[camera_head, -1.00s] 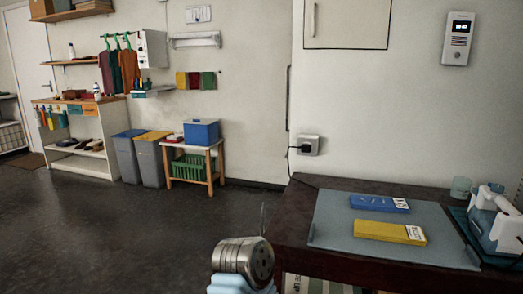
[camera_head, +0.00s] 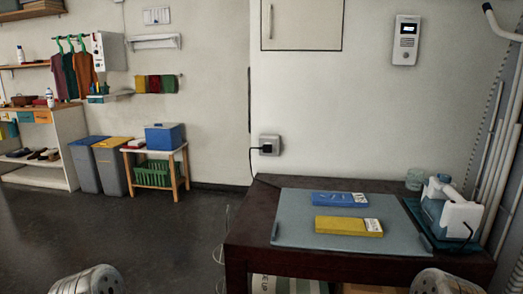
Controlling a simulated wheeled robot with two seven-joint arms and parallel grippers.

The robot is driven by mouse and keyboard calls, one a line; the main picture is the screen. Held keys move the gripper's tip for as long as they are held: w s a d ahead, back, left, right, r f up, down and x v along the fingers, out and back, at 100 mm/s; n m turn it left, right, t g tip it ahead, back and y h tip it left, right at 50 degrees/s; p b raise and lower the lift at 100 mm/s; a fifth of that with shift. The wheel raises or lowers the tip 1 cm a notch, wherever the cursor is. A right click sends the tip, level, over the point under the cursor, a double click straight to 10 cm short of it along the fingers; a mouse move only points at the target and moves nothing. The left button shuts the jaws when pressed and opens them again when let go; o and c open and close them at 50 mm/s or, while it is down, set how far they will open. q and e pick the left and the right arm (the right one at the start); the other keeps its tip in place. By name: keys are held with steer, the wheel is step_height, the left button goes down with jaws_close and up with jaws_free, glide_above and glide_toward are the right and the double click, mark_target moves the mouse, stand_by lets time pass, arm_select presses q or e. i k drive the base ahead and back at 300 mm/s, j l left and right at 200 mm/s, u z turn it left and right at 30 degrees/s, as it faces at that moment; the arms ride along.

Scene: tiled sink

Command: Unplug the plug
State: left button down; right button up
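A black plug (camera_head: 266,148) sits in a grey wall socket (camera_head: 274,140) above the back left corner of the dark table. Its black cord (camera_head: 250,163) hangs from the plug down behind the table. Parts of my two arms show at the bottom edge, one at the lower left and one at the lower right. Neither gripper's fingers are in view. Nothing of mine touches the plug or the cord.
The dark table (camera_head: 245,235) carries a grey mat (camera_head: 290,235) with a blue box (camera_head: 338,198) and a yellow box (camera_head: 340,226). A white and blue device (camera_head: 455,215) stands at its right. Bins (camera_head: 112,165) and a small side table stand left. Open floor lies at left.

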mark_target(266, 148)
steer(key=i+j+z, duration=0.35)
steer(key=j, duration=0.7)
steer(key=j+z, duration=0.35)
steer(key=j, duration=0.75)
steer(key=j+z, duration=0.35)
steer(key=j, duration=0.8)
